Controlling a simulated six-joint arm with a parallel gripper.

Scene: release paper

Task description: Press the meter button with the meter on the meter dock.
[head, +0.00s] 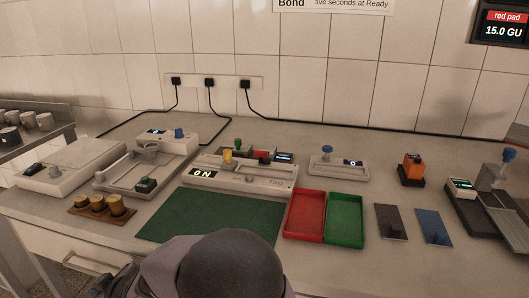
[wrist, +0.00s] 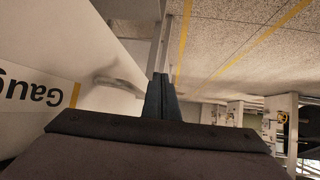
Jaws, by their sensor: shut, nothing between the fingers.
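An orange block-shaped device (head: 412,165), which looks like the meter, stands upright on a small black base (head: 411,182), which looks like the dock, at the right of the bench. A small dark blue knob or button (head: 415,156) shows on its top; its details are too small to tell. My gripper (wrist: 161,78) shows in the wrist view with its two dark fingers together and nothing between them. It is away from the meter, facing the drawer front and floor. In the head view only my arm shows at the bottom centre; the fingertips are hidden.
Left of the meter are a device with a blue knob (head: 340,168), red (head: 305,214) and green (head: 345,218) trays, and a machine reading "ON" (head: 240,177). Dark (head: 391,221) and blue (head: 434,226) plates lie in front. A lever device (head: 490,200) stands right. A green mat (head: 205,217) is bare.

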